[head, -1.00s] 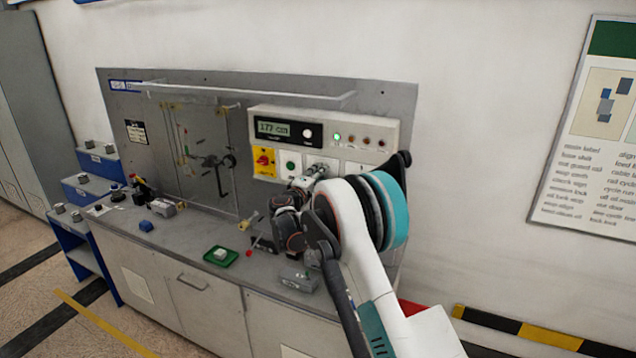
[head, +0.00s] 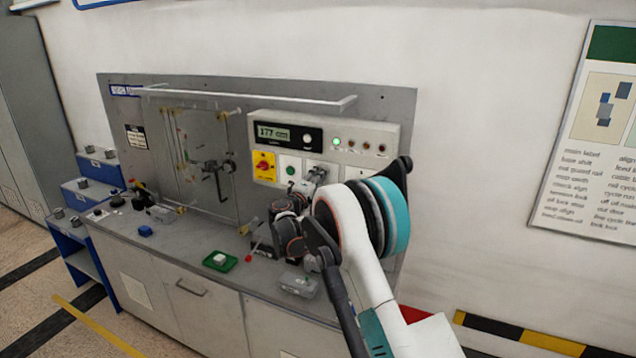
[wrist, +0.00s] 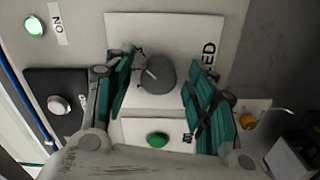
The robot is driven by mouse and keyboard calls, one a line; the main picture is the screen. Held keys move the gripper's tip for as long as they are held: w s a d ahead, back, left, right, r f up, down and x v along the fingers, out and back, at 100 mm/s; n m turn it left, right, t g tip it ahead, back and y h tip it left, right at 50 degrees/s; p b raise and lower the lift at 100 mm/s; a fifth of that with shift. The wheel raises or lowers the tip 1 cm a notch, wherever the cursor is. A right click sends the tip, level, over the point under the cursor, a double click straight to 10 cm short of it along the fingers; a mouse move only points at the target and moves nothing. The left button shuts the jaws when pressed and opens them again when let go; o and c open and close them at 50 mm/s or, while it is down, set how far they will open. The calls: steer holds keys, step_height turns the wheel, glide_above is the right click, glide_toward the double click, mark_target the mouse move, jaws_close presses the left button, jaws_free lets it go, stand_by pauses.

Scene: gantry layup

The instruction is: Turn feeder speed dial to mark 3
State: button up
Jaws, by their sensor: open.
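The feeder speed dial (wrist: 158,74) is a round dark grey knob on a white plate (wrist: 190,28), with a label partly hidden and ending in "ED". My gripper (wrist: 161,72) is open, with one green-padded finger on each side of the dial. A gap shows between the knob and each finger, and nothing is held. The dial's marks and pointer cannot be read.
A green button (wrist: 157,139) sits beside the dial plate, close to my fingers. A lit ON lamp (wrist: 34,26) and another round knob (wrist: 59,105) are at the left. In the head view, a yellow-backed red switch (head: 264,165), a green tray (head: 220,261) and a grey box (head: 299,283) are nearby.

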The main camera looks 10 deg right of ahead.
steer(key=v, duration=1.2)
steer(key=shift+d, duration=0.1)
